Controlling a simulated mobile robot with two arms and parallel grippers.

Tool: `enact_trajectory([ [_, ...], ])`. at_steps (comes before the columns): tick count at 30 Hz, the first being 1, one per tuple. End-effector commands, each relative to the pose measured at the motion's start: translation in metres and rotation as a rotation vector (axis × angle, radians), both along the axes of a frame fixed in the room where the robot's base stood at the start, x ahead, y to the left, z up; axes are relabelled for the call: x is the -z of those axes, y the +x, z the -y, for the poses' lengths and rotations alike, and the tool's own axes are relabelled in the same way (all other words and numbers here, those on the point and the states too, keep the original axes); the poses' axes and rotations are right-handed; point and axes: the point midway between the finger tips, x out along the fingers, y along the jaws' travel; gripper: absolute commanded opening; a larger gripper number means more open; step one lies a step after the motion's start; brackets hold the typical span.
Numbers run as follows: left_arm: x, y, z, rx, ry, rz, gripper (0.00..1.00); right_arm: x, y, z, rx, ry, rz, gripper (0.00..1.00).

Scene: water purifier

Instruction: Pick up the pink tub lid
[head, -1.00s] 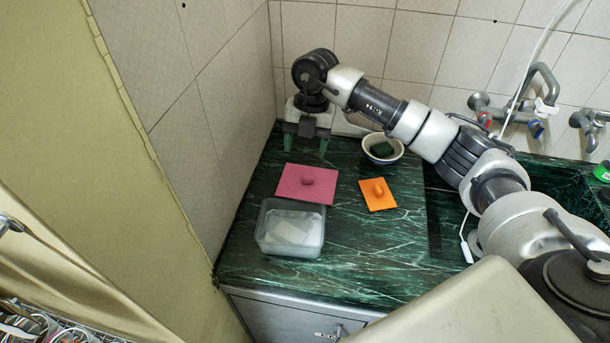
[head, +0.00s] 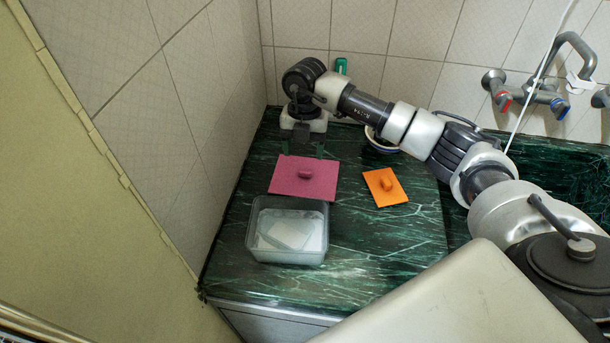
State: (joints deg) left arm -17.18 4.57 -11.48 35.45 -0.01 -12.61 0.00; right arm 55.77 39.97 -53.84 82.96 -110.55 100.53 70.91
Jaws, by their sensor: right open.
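The pink tub lid (head: 285,180) lies flat on the green marble counter, with a small pink knob (head: 305,174) near its middle. My right gripper (head: 302,151) is open and points down just behind the lid's far edge, its two green-tipped fingers apart with nothing seen between them. Whether the fingertips touch the lid or counter cannot be told. My left gripper is not in view.
A clear tub (head: 288,250) with a pale block inside stands in front of the pink lid. An orange lid (head: 384,187) lies to its right. A bowl (head: 378,140) is partly hidden behind my right arm. The tiled wall (head: 225,80) is close on the left.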

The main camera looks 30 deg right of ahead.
Motion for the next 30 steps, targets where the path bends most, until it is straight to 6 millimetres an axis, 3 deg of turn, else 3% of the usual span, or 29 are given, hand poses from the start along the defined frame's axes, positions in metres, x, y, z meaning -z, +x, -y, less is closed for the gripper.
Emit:
enact_trajectory([
  [7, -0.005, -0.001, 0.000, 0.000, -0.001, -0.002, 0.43, 0.020, -0.003, 0.000, 0.000, 0.000, -0.002, 0.66],
  [15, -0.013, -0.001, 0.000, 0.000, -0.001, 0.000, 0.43, 0.058, -0.006, 0.001, -0.002, 0.001, -0.001, 0.66],
  [24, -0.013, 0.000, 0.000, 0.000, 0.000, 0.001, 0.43, 0.064, -0.006, 0.001, -0.002, 0.000, 0.001, 0.66],
  [30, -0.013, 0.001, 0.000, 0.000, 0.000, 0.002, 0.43, 0.064, -0.006, 0.001, -0.001, -0.001, 0.001, 0.37],
])
